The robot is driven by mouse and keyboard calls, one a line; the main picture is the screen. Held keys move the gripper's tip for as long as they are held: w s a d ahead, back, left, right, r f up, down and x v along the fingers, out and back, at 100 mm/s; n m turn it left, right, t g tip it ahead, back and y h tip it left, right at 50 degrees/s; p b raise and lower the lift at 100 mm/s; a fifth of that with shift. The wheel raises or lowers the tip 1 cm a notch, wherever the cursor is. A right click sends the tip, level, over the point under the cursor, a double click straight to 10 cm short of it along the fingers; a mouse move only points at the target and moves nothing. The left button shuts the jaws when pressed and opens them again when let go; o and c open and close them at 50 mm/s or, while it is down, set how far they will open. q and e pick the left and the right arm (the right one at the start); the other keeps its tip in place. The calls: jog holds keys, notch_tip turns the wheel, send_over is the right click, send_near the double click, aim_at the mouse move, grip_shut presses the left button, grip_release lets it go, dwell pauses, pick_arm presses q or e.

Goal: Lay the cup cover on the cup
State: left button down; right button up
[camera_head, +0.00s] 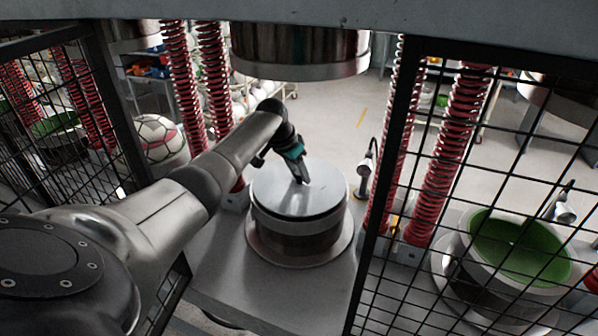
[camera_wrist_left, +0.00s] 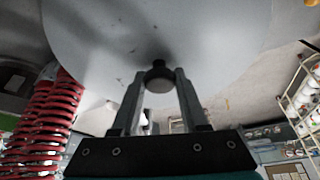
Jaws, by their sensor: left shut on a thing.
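The cup cover (camera_head: 275,190) is a flat, light grey metal disc with a dark edge. It lies level over the metal cup (camera_head: 300,238) in the press opening, with the two outlines closely lined up. I cannot tell whether the cover touches the rim or hangs just above it. My left gripper (camera_head: 301,181) is shut on the cover's small central knob. The left wrist view shows the fingers (camera_wrist_left: 160,92) on both sides of the dark knob (camera_wrist_left: 158,76), with the disc (camera_wrist_left: 110,40) filling the top. The cup's inside is hidden. My right gripper is not in view.
The upper press head (camera_head: 300,65) hangs above the cup. Red springs (camera_head: 212,80) stand on both sides, and black mesh guards (camera_head: 480,180) flank the opening. A green-lined cup (camera_head: 520,245) stands at right. A ball (camera_head: 157,137) sits at left.

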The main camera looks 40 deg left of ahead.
pick_arm(q)
jog(key=shift+f, duration=0.3)
jog(key=shift+c, duration=1.9)
grip_release()
jog(key=shift+o, duration=0.2)
jog(key=shift+f, duration=0.15)
jog(key=shift+s, duration=0.1)
jog(key=shift+v, duration=3.8)
